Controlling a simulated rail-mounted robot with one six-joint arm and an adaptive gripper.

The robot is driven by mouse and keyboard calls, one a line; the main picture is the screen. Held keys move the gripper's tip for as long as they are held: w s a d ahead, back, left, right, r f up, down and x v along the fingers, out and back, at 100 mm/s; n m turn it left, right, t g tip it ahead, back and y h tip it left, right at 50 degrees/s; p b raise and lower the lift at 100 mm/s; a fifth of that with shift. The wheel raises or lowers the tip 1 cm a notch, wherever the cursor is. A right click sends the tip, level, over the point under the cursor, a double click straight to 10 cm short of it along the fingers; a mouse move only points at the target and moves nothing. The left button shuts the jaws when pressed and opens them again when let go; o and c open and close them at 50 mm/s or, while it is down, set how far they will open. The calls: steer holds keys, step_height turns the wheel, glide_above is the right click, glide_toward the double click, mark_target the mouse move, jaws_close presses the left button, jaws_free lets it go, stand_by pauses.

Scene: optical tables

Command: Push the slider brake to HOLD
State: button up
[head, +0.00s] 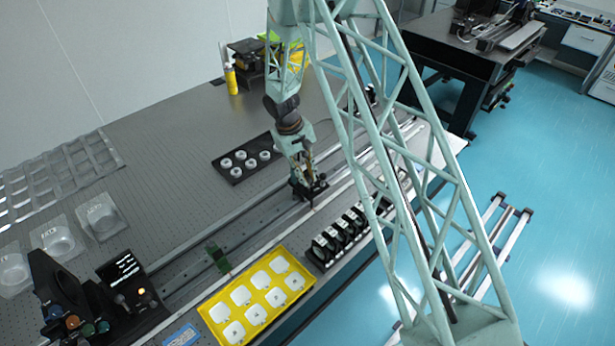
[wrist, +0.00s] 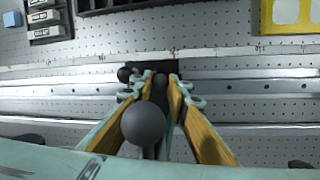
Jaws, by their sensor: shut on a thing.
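A black slider (head: 318,183) sits on the long metal rail in the head view, right at my gripper (head: 306,186). In the wrist view the slider (wrist: 140,68) is a dark block across the rail, with a small black knob (wrist: 124,74) at its left end. My gripper (wrist: 161,80) is shut on a dark upright part of the slider (wrist: 160,86), between its fingertips. A larger grey ball (wrist: 142,123) stands nearer the camera between the fingers and covers part of the view below. I cannot read any HOLD mark or tell the brake's position.
A yellow tray (head: 243,340) with white pieces and a row of black-and-white blocks (head: 345,232) lie along the front side of the rail. A green piece (head: 217,257) stands farther left by the rail. A black holder (head: 236,173) with white rings lies behind.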

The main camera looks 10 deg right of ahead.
steer(key=o, duration=0.8)
steer(key=shift+o, duration=0.2)
steer(key=shift+r, duration=0.2)
steer(key=v, duration=1.1)
steer(key=shift+r, duration=0.3)
steer(key=shift+c, duration=0.2)
